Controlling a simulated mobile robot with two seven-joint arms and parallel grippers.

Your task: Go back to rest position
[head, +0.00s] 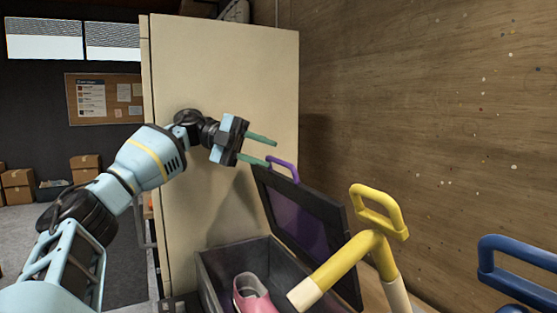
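My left gripper (272,152) is raised in front of a cream cabinet, its two green fingers apart and empty. Its fingertips are above and left of the open lid's purple handle (285,166); I cannot tell how near they are in depth. A dark open box (220,266) stands below it, with its lid (307,216) tilted up. A pink sneaker (252,293) shows inside the box, cut off by the bottom edge of the view. My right gripper is not in view.
A yellow handled object (352,256) stands in front of the box's right side. A blue handle (512,262) is at the right edge. The cream cabinet (225,70) and a wooden wall (420,110) close off the back. Cardboard boxes (85,166) sit far left.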

